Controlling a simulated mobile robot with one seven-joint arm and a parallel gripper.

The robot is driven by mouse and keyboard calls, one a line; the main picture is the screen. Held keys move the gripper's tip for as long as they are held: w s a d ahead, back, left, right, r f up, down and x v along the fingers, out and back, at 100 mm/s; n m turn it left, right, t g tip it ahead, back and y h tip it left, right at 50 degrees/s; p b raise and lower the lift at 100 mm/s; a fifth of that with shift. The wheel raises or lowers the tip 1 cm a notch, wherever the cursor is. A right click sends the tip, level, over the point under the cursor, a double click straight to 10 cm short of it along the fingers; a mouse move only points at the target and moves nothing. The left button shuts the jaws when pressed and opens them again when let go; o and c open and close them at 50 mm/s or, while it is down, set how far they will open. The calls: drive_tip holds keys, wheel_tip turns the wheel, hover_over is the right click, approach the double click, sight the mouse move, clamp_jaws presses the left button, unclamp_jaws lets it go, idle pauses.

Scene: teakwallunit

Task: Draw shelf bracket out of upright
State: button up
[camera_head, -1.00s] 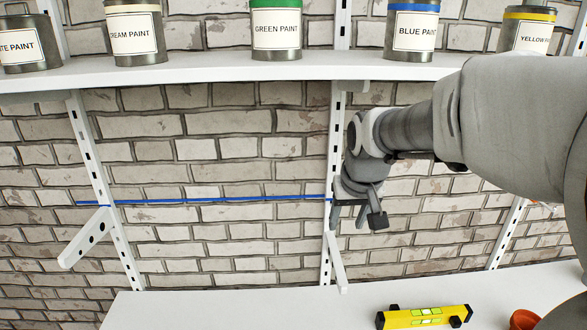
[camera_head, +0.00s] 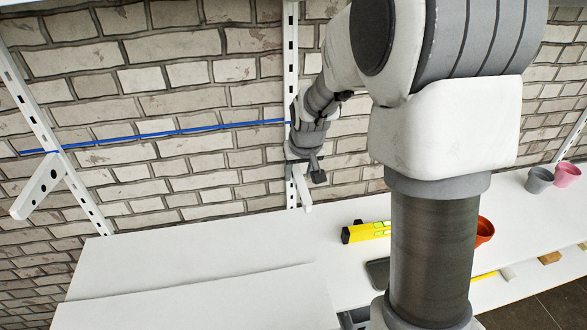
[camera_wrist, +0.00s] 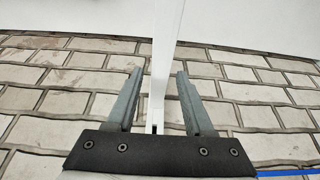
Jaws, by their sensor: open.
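The middle upright (camera_head: 291,60) is a white slotted strip on the brick wall. A white shelf bracket (camera_head: 304,192) juts from it, just above the bench; its root is hidden behind my gripper. My gripper (camera_head: 304,170) is at the bracket's upper end, pointing down. In the wrist view, my open gripper (camera_wrist: 160,73) has one finger on each side of a white strip, which looks like the bracket (camera_wrist: 167,30) in front of the slotted upright (camera_wrist: 154,127). Narrow gaps show beside both fingers, and I see no clear contact.
Another bracket (camera_head: 40,188) sits on the left upright (camera_head: 50,138). A blue line (camera_head: 180,131) crosses the wall. The white bench (camera_head: 330,215) holds a yellow level (camera_head: 366,232), an orange pot (camera_head: 484,231), a grey pot (camera_head: 539,180) and a pink pot (camera_head: 567,174).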

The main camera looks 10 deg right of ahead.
drive_tip(key=shift+x, duration=1.3)
clamp_jaws()
